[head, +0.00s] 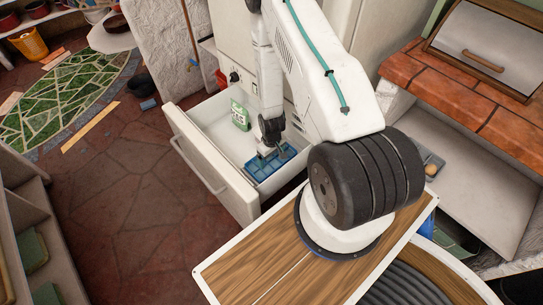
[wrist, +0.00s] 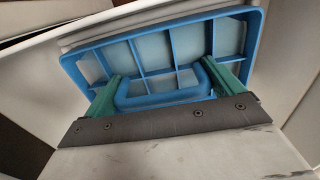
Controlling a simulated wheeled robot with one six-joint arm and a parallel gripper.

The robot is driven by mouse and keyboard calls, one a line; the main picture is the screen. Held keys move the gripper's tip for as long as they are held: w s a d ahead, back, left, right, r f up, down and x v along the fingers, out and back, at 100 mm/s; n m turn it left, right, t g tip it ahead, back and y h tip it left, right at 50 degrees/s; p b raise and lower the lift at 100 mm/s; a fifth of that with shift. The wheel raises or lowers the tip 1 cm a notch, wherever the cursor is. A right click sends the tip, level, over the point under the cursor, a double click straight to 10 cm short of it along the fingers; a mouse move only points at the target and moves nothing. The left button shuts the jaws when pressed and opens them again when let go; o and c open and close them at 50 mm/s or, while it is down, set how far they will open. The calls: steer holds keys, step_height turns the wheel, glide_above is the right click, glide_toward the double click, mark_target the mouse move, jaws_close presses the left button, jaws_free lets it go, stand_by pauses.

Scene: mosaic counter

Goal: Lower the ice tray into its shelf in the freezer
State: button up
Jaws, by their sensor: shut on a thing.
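The blue ice tray (head: 262,168) is inside the open white freezer drawer (head: 196,160), toward its near right end. In the wrist view the ice tray (wrist: 190,45) shows several compartments with pale blue ice and a U-shaped blue handle (wrist: 160,99). My gripper (head: 281,150) points down into the drawer over the tray. The green fingers of my gripper (wrist: 166,88) stand on either side of the handle, shut on it. The tray looks slightly tilted in the wrist view. I cannot tell whether its underside touches the drawer floor. No separate shelf is clearly visible.
A green and white carton (head: 239,115) stands in the drawer behind the tray. The drawer front with its handle (head: 200,165) juts over the red floor (head: 120,200).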

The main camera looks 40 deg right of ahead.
steer(key=o, duration=1)
steer(key=shift+r, duration=0.1)
step_height(320, 180, up, 8)
steer(key=shift+f, duration=0.2)
steer(key=s+a+r, duration=0.5)
steer(key=s+r, duration=0.1)
steer(key=r, duration=1.1)
steer(key=s+a+r+t, duration=0.1)
steer(key=s+a+r, duration=0.3)
steer(key=r, duration=1.3)
steer(key=s+a+r, duration=0.5)
steer(key=s+r, duration=0.4)
steer(key=r, duration=0.9)
steer(key=shift+s+a, duration=0.25)
steer(key=shift+a, duration=0.05)
